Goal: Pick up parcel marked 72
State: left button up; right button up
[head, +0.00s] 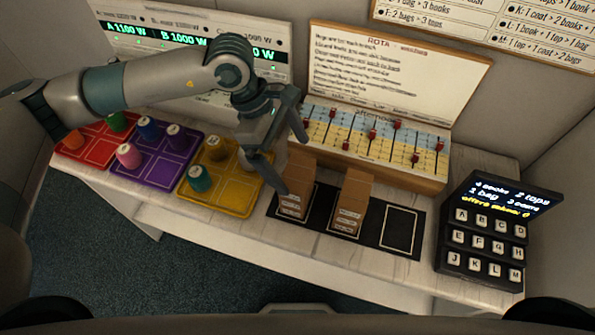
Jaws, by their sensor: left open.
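Two brown cardboard parcels stand on a black mat (373,240) with white outlined slots. The left parcel (296,197) is in the left slot and the other parcel (350,204) in the middle slot. Both have small printed labels on the front, too small to read, so I cannot tell which is marked 72. The right slot is empty. My left gripper (293,166) is open at the left parcel, its fingers overlapping that parcel's upper left in the picture. I cannot tell whether it touches it. My right gripper is not in view.
Red (72,152), purple (150,174) and yellow (218,200) trays with coloured pegs stand left. A slider board (425,178) stands behind the parcels. A black keypad box (484,235) stands right. The counter's front strip (310,248) is clear.

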aim_at(297, 172)
pick_arm(q)
jog(key=shift+f, duration=0.15)
jog(key=shift+s+d+f+p, duration=0.25)
jog(key=shift+f+p, duration=0.4)
jog(key=shift+p, duration=0.2)
jog(key=p+x, duration=0.1)
jog(key=x, duration=0.1)
jog(key=shift+s+f+p, duration=0.15)
jog(key=shift+f+p, duration=0.25)
jog(key=shift+d+f, duration=0.2)
jog(key=shift+f, duration=0.3)
jog(key=c, duration=1.2)
